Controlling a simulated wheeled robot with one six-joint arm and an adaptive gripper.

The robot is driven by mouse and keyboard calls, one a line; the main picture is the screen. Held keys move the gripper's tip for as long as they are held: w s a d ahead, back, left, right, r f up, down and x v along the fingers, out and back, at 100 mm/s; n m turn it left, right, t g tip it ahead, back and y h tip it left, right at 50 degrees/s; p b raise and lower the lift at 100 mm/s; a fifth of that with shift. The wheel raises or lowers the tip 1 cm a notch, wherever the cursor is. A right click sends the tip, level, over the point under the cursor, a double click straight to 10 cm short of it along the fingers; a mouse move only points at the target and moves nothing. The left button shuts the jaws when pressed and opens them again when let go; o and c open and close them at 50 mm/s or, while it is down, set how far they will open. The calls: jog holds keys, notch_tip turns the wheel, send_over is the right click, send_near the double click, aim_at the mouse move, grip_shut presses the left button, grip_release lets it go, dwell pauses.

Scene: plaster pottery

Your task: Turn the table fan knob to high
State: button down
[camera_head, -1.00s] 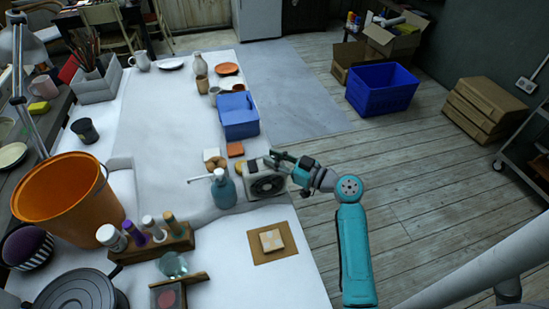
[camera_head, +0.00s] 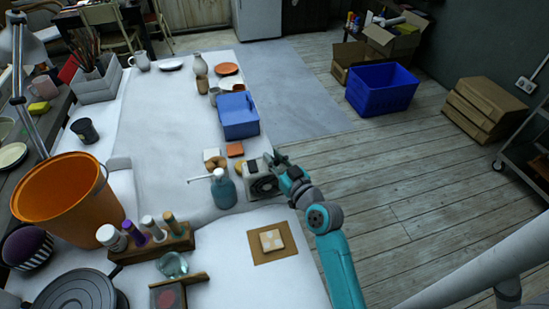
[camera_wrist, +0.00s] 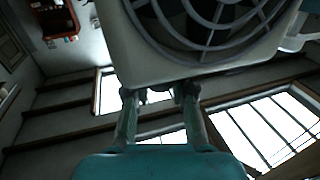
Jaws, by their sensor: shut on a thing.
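The table fan (camera_head: 263,187) is a small pale box with a dark round grille, near the right edge of the white table. My gripper (camera_head: 274,159) is at the fan's upper side, with my arm reaching in from the lower right and partly covering the fan. In the wrist view, the fan's pale casing (camera_wrist: 150,68) and grille fill the top. My gripper (camera_wrist: 159,94) has its two fingers at the casing's edge, shut on the small knob there. The knob is mostly hidden between the fingertips, so its setting cannot be read.
A blue spray bottle (camera_head: 224,188) stands close left of the fan. A blue box (camera_head: 238,117) and an orange block (camera_head: 235,150) are behind it. A tile on a brown board (camera_head: 271,241) lies in front.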

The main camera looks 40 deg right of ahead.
jog(key=shift+f+m+h, duration=0.15)
jog(key=shift+m+h, duration=0.65)
jog(key=shift+h, duration=0.6)
jog(key=c, duration=1)
grip_release()
jog(key=shift+o, duration=0.2)
jog(key=v, duration=1.2)
jog(key=shift+r, duration=0.3)
